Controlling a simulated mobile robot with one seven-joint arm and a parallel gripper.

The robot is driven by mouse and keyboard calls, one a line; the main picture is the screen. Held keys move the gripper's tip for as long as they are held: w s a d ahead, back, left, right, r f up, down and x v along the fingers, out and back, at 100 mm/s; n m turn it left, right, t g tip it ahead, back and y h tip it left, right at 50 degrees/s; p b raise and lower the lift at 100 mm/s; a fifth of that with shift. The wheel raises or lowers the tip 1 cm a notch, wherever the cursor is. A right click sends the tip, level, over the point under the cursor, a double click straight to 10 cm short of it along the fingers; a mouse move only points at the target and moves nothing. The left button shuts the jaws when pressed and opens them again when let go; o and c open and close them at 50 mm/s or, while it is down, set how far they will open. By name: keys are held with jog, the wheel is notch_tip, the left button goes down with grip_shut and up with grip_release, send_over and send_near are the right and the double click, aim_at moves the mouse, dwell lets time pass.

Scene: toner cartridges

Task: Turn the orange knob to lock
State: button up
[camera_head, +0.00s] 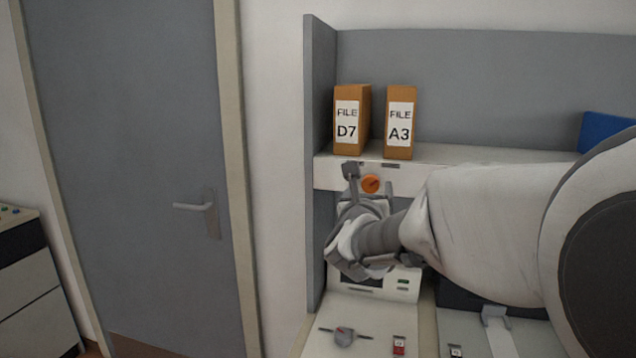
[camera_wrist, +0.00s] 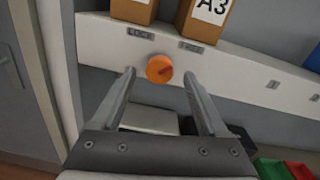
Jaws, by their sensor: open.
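The orange knob (camera_head: 370,183) is a round disc on the white front panel of the shelf, below the two file boxes. In the wrist view the knob (camera_wrist: 159,69) shows a darker slanted mark on its right side. A label plate reading what looks like "LOCK" (camera_wrist: 140,32) sits above it to the left, and a second plate (camera_wrist: 190,46), too small to read, sits above right. My gripper (camera_wrist: 159,72) is open and empty, its fingers on either side of the knob in the picture. In the head view my gripper (camera_head: 369,178) is at the panel. Contact cannot be told.
Two brown file boxes, D7 (camera_head: 350,120) and A3 (camera_head: 400,123), stand on the shelf above the knob. A white device (camera_head: 402,284) is below my gripper. A grey door (camera_head: 130,130) is left. Small items lie on the desk (camera_head: 330,315).

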aim_at(371, 183)
jog(key=shift+x, duration=1.4)
grip_shut()
